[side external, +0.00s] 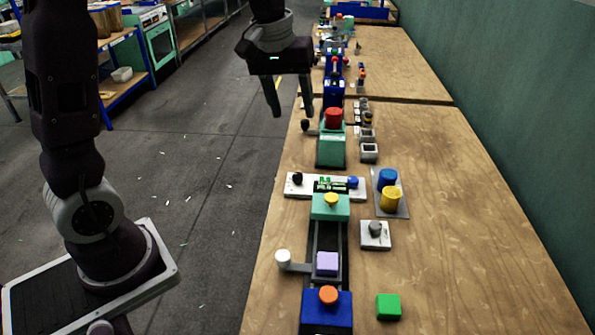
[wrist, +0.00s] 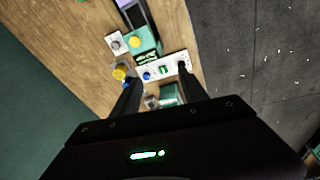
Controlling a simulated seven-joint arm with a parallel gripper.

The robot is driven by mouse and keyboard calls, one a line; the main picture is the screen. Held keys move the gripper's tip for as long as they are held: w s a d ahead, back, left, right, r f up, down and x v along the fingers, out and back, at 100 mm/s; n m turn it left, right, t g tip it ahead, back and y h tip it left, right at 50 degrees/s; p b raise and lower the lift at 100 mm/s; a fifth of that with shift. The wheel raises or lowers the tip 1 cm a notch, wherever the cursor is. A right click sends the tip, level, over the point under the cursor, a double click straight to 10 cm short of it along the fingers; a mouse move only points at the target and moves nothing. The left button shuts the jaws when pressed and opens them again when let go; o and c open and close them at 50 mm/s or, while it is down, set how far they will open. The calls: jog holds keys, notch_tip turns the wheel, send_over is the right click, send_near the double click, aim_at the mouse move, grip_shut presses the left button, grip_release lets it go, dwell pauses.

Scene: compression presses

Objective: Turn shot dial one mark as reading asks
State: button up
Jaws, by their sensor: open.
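A white panel (side external: 318,192) on the bench carries a black knob (side external: 297,178) at its left end and a blue knob (side external: 353,182) at its right. A display with green characters (side external: 331,184) sits between them; its reading is too small to make out. A grey knob (side external: 375,228) stands on a separate white plate. No label shows which knob is the shot dial. My gripper (side external: 291,115) is open and empty, high above the bench's left edge. In the wrist view, the panel (wrist: 172,66) lies beyond my open fingers (wrist: 162,95), apart from them.
A teal press block with a yellow button (side external: 331,203) adjoins the panel. A teal block with a red button (side external: 334,120) stands behind. Blue and yellow cylinders (side external: 390,198) stand on a grey tray at right. A lilac block (side external: 327,263) and green block (side external: 388,306) are nearer. The bench's right side is clear.

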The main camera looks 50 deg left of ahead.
jog(key=w+a+f+n+g, duration=0.1)
jog(key=w+a+f+n, duration=0.1)
jog(key=w+a+f, duration=0.3)
jog(key=n+g, duration=0.2)
jog(key=n, duration=0.1)
send_over(297, 174)
notch_tip(297, 174, down, 16)
jog(key=shift+f, duration=0.1)
notch_tip(297, 174, down, 7)
jog(key=shift+f, duration=0.1)
grip_shut()
